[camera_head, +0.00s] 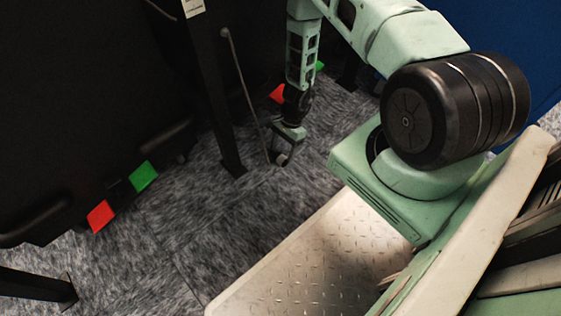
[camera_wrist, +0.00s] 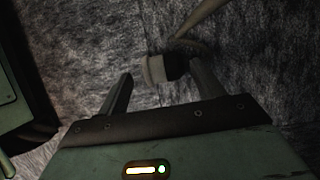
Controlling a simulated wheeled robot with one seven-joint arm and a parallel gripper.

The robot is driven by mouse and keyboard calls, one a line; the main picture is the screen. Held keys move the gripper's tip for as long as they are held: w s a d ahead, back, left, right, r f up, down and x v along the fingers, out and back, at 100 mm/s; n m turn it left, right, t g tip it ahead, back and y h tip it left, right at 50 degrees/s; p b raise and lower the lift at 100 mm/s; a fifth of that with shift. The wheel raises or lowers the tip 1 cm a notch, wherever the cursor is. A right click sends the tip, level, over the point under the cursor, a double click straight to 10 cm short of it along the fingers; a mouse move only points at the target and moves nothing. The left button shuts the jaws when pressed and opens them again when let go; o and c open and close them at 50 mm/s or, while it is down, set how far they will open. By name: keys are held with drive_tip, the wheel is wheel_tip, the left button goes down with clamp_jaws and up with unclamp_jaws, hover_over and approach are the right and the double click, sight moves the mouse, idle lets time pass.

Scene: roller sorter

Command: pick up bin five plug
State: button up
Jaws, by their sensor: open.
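The plug (camera_wrist: 154,69) has a pale front part and a darker body, and it shows in the wrist view just beyond and between my fingertips. A pale cord (camera_wrist: 202,16) runs up from near it. My gripper (camera_wrist: 160,72) is open, with one finger on each side of the plug and a gap visible at the left finger. I cannot tell whether the right finger touches it. In the head view my gripper (camera_head: 284,153) points down low over the carpet, and the cord (camera_head: 245,95) hangs down just left of it. The plug is hard to make out there.
A black upright post (camera_head: 215,100) with a foot on the floor stands left of my gripper. Black bins (camera_head: 75,110) with red (camera_head: 101,216) and green (camera_head: 144,176) tags line the left. Grey carpet (camera_head: 200,240) lies open in front.

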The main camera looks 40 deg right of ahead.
sight(280, 156)
drive_tip(key=b+x, duration=0.1)
drive_tip(key=x, duration=0.2)
drive_tip(key=shift+f+b, duration=0.1)
drive_tip(key=shift+b, duration=0.2)
drive_tip(key=c, duration=1.1)
wheel_tip(280, 156, up, 10)
drive_tip(key=p, duration=0.6)
